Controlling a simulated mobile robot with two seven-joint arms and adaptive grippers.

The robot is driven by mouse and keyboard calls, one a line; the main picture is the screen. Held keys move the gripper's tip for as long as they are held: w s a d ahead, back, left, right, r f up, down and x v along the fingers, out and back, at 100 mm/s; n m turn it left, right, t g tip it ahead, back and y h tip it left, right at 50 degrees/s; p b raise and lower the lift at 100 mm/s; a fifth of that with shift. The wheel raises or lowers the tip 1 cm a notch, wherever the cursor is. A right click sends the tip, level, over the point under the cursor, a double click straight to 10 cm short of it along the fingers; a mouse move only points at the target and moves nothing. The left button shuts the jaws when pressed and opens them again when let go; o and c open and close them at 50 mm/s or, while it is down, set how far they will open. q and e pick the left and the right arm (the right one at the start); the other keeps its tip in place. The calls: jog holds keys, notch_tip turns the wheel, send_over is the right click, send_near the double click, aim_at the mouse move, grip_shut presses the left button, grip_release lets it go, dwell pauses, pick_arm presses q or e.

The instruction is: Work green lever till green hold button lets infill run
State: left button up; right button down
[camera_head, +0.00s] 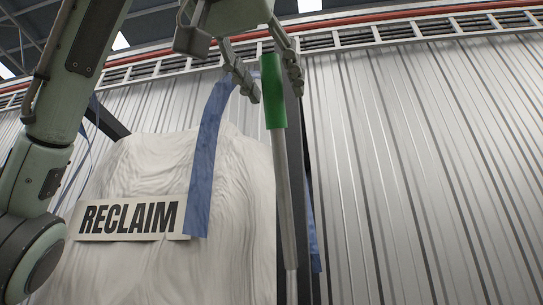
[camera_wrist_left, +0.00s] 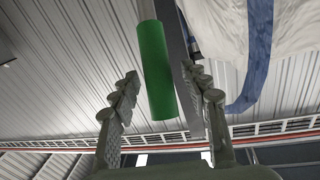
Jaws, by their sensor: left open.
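The green lever grip (camera_head: 272,91) tops a long grey lever rod (camera_head: 285,200) that stands nearly upright, leaning slightly. My left gripper (camera_head: 272,92) comes down from above with its two fingers apart, one on each side of the green grip. In the left wrist view the green grip (camera_wrist_left: 157,75) lies between the open fingers (camera_wrist_left: 163,84), with visible gaps beside it. The fingers do not appear closed on it. No green hold button shows in either view. My right gripper is not in view.
A large white bulk bag (camera_head: 150,165) with blue straps (camera_head: 207,150) and a RECLAIM sign (camera_head: 128,219) hangs left of the lever. A dark upright post (camera_head: 296,170) stands close behind the rod. A corrugated metal wall (camera_head: 430,170) fills the right, with clear room before it.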

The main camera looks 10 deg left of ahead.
pick_arm(q)
jog(key=shift+w, duration=0.1)
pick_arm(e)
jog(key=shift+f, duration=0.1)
pick_arm(q)
grip_shut()
dwell(0.3)
